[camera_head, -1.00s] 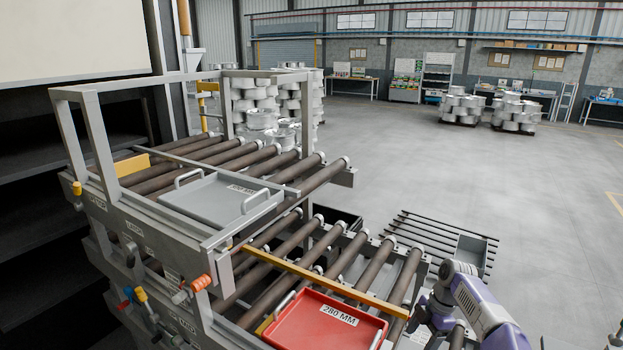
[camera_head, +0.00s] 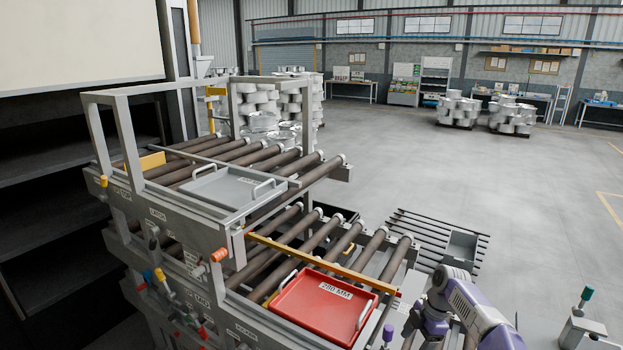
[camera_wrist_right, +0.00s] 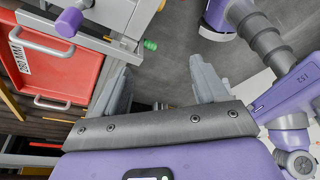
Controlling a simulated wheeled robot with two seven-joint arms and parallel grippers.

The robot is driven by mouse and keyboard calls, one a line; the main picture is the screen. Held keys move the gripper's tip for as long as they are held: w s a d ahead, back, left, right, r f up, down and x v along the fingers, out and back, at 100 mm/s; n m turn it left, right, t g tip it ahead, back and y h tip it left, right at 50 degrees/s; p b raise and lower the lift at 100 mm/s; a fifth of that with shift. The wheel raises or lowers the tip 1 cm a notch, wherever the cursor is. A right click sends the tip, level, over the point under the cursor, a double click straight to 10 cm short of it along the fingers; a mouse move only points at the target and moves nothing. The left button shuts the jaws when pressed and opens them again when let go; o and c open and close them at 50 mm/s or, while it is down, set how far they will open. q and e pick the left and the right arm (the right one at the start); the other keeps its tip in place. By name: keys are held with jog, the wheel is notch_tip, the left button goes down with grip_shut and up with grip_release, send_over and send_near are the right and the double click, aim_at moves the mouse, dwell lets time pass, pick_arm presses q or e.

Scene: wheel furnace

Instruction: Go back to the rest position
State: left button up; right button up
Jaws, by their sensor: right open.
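My right gripper (camera_wrist_right: 163,75) is open and empty in the right wrist view, its two grey fingers apart with floor behind them. My right arm (camera_head: 462,305) comes in at the bottom right of the head view, beside the roller rack; its gripper is not clear there. My left gripper is in neither view.
The two-level roller rack (camera_head: 206,234) stands close in front. A grey tray (camera_head: 215,190) lies on its upper rollers, and a red "280 MM" tray (camera_head: 318,312) on the lower ones. A green-topped post (camera_head: 582,300) stands at right. Open floor (camera_head: 430,165) lies beyond.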

jog(key=w+a+f+m+b, duration=0.2)
jog(key=a+f, duration=0.2)
jog(key=f, duration=0.5)
jog(key=s+a+f+m+y+b, duration=0.1)
jog(key=s+a+f+m+b, duration=0.3)
jog(key=f, duration=0.5)
jog(key=s+a+f+m+b, duration=0.1)
jog(key=s+a+f+m, duration=0.2)
jog(key=s+a+f, duration=0.45)
pick_arm(q)
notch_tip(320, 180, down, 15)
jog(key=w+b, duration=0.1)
jog(key=b, duration=0.6)
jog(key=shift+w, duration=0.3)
pick_arm(e)
jog(key=s+a+f+m, duration=0.1)
jog(key=s+f+m, duration=0.6)
jog(key=s, duration=0.3)
jog(key=s+a+f+m+t, duration=0.1)
jog(key=s+f+m, duration=0.6)
jog(key=s, duration=0.3)
jog(key=shift+s+a, duration=0.15)
jog(key=shift+s, duration=0.05)
